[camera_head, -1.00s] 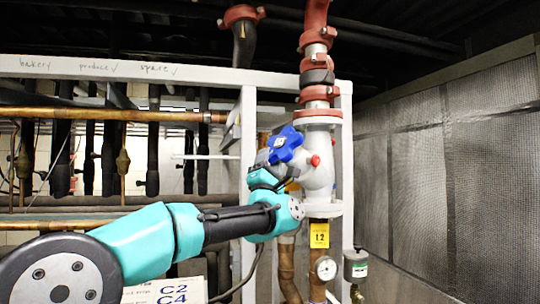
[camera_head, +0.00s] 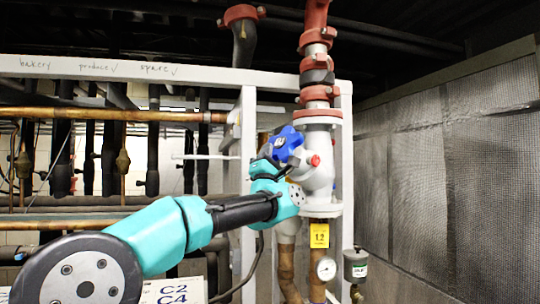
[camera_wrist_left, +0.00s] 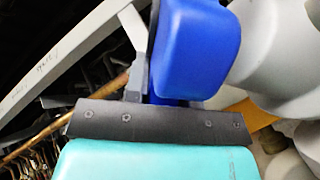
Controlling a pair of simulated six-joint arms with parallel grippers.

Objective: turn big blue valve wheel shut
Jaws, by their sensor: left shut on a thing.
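The big blue valve wheel (camera_head: 285,144) is a lobed handwheel on the left side of a white valve body (camera_head: 319,160) in the upright pipe. My left gripper (camera_head: 273,157) reaches it from below and left and is shut on it. In the left wrist view the blue wheel (camera_wrist_left: 195,48) fills the top middle, with a grey finger against its left side. The far side of the grip is hidden. My right gripper is not in view.
A white frame post (camera_head: 248,185) stands just left of the valve. A yellow tag (camera_head: 319,235) and a gauge (camera_head: 326,268) sit below it. Copper and black pipes run behind the arm. A mesh panel (camera_head: 450,165) is at the right, with open room before it.

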